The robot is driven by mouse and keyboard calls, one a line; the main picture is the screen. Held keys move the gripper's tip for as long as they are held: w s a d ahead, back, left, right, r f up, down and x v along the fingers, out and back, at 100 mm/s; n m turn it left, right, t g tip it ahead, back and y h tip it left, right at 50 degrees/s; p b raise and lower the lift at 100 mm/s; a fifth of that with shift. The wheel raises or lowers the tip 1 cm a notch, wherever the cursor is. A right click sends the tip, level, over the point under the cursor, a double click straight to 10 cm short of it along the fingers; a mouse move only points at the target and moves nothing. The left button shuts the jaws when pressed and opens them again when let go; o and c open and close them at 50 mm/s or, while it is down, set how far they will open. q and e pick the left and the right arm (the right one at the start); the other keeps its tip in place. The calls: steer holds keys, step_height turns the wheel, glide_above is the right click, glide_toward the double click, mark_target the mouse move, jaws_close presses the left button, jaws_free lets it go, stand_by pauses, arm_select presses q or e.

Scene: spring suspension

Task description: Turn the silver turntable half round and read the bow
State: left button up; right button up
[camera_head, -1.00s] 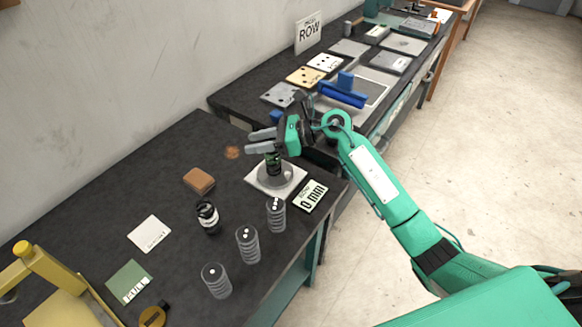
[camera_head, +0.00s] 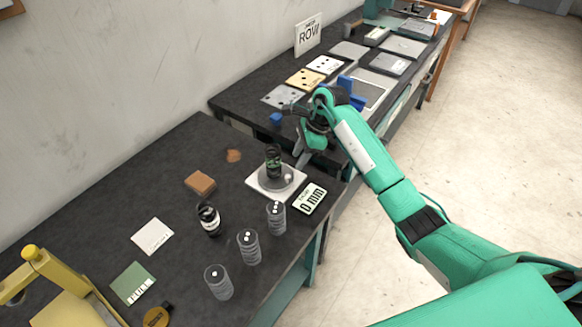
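The silver turntable (camera_head: 266,182) is a round disc on a white square plate (camera_head: 261,193) near the table's right edge. A dark coil-like cylinder with green marks (camera_head: 273,160) stands upright on it. A small pale knob (camera_head: 289,179) shows on the disc's right side. My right gripper (camera_head: 301,162) points down just right of the dark cylinder, behind the knob. Its fingers overlap, so I cannot tell their opening or any contact. My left gripper is not in view.
Several grey coil springs (camera_head: 249,247) stand in front. A black-and-white jar (camera_head: 209,219), a brown block (camera_head: 200,183), a white card (camera_head: 152,236) and a green "FULL" card (camera_head: 133,283) lie left. A yellow stand (camera_head: 60,285) is front left. A second bench with plates stands behind.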

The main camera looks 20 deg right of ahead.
mark_target(288, 176)
steer(key=p+x, duration=0.1)
steer(key=x, duration=0.6)
steer(key=shift+p, duration=0.35)
jaws_close()
